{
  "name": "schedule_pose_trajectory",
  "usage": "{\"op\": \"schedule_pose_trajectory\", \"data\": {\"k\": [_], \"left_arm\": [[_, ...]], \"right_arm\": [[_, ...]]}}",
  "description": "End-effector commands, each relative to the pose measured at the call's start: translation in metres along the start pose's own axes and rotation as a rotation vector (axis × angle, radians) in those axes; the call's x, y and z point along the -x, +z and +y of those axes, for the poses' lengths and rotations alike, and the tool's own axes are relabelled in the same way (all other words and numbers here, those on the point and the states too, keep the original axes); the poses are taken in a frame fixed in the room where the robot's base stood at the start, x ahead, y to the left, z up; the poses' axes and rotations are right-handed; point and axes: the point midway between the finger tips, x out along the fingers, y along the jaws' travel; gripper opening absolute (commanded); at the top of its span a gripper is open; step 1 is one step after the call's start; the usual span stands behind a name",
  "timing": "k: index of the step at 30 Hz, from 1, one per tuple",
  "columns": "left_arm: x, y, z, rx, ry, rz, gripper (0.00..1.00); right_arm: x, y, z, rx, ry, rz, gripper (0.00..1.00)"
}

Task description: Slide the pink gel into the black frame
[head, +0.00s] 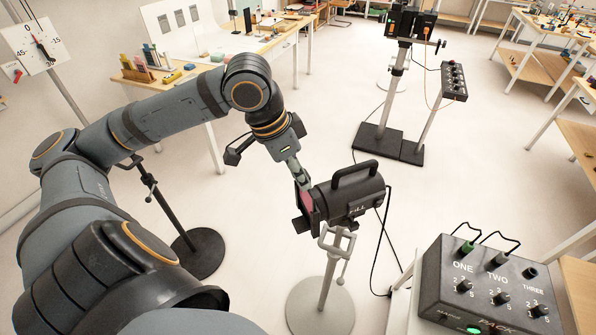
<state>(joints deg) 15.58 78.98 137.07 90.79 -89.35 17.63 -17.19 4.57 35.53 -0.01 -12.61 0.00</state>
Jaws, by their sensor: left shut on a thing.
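The pink gel (307,201) shows as a small pink patch at the front of a black stage lamp (347,195) on a stand, in the middle of the head view. The black frame (316,213) is at the lamp's left-facing front, around the pink patch. My left gripper (296,175) reaches down from above at the lamp's front and is shut on the pink gel at its upper edge. How deep the gel sits in the frame is hard to tell, as the gripper and frame partly hide it. My right gripper is not in view.
A black control box (490,285) with knobs stands at the lower right. The lamp's round grey base (320,305) is on the floor. Another stand with a black base (197,254) is at left. A table (205,55) is behind. Floor to the lamp's right is mostly clear.

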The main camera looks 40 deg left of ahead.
Motion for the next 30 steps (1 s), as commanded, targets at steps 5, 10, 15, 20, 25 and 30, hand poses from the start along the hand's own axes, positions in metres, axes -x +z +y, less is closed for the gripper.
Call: {"op": "schedule_pose_trajectory", "data": {"k": [5, 10, 15, 20, 25, 30], "left_arm": [[-0.003, 0.001, 0.000, 0.000, 0.000, 0.000, 0.00], [-0.004, 0.001, 0.000, 0.000, 0.000, 0.000, 0.00], [-0.006, 0.002, 0.000, 0.000, 0.000, 0.000, 0.00], [-0.008, 0.003, 0.000, 0.000, 0.000, 0.000, 0.00], [-0.010, 0.003, 0.000, 0.000, 0.000, 0.000, 0.00], [-0.012, 0.004, 0.000, 0.000, 0.000, 0.000, 0.00]], "right_arm": [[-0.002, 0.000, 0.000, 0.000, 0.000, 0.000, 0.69], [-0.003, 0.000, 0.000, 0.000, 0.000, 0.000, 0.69], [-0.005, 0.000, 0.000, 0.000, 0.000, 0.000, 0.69], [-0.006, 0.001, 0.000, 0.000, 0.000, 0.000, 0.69], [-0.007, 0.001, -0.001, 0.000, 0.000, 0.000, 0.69], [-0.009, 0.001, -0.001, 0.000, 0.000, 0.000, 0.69]]}}
